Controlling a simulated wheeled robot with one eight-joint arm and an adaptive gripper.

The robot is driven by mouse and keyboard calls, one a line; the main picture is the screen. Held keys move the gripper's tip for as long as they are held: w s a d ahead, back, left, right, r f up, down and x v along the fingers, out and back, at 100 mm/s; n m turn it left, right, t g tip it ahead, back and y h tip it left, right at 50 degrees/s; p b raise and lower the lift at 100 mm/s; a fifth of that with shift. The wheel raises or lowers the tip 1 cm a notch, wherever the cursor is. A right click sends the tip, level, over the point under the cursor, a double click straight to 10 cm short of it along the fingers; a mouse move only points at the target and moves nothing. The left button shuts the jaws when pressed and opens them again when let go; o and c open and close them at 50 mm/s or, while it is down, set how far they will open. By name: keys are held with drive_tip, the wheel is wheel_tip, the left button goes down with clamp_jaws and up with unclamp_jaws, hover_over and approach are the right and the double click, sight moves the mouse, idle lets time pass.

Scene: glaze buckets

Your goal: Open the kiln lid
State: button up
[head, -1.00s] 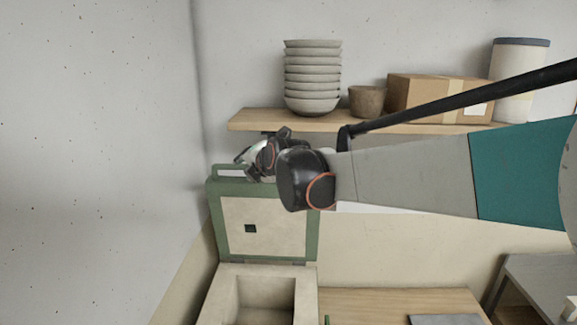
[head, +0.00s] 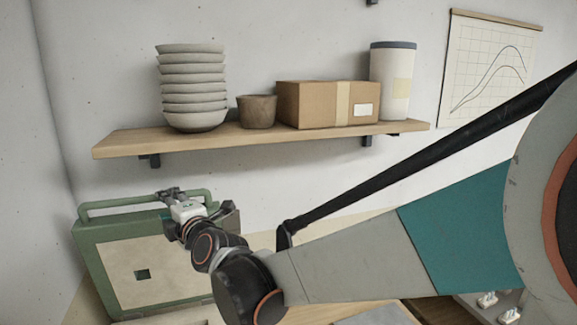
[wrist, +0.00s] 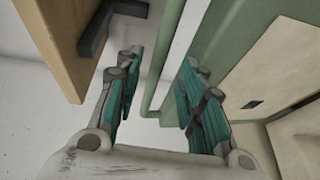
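The kiln lid (head: 150,275), a green frame with a cream inner panel and a small dark square, stands raised and nearly upright at the lower left of the head view. Its green handle (head: 105,206) runs along the top edge. My gripper (head: 172,193) is at the right part of this handle. In the wrist view my gripper (wrist: 160,92) is open, its teal-padded fingers apart. The handle bar (wrist: 165,62) shows in the gap between them; I cannot tell whether a finger touches it. The lid (wrist: 245,70) is on the right there. The kiln chamber is mostly out of the head view.
A wooden shelf (head: 270,139) on dark brackets hangs above and behind my gripper. It holds stacked bowls (head: 193,90), a brown pot (head: 257,111), a cardboard box (head: 310,105) and a white canister (head: 391,85). A wall chart (head: 490,60) hangs right. The shelf (wrist: 62,45) is close in the wrist view.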

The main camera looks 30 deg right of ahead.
drive_tip(key=x, duration=0.7)
drive_tip(key=shift+s+a+r, duration=0.1)
drive_tip(key=shift+a, duration=0.1)
clamp_jaws()
